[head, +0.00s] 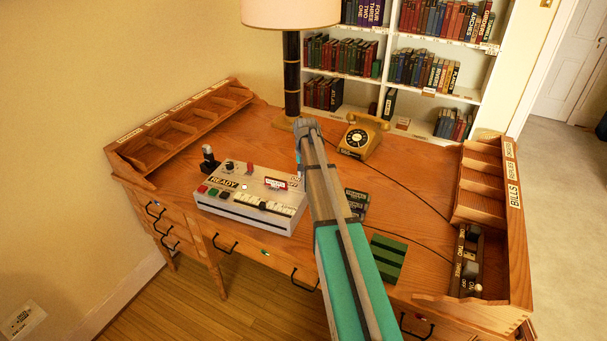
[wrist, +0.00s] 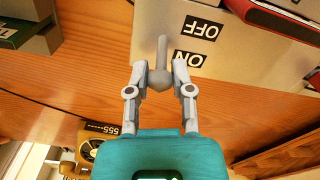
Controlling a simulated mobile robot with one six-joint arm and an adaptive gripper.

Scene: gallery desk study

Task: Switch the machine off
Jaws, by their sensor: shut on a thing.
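The machine (head: 250,213) is a pale box on the desk with a READY label, coloured buttons and white keys. Its right end lies beside my arm in the head view. In the wrist view its pale top (wrist: 155,25) carries an OFF label (wrist: 202,27) and an ON label (wrist: 189,58), both upside down. A grey lever (wrist: 161,52) with a round knob stands beside these labels. My gripper (wrist: 159,80) is shut on the lever's knob, a finger on each side, at the ON end. In the head view my arm hides most of the gripper and lever.
A yellow telephone (head: 365,135) and a lamp (head: 292,75) stand behind the machine.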

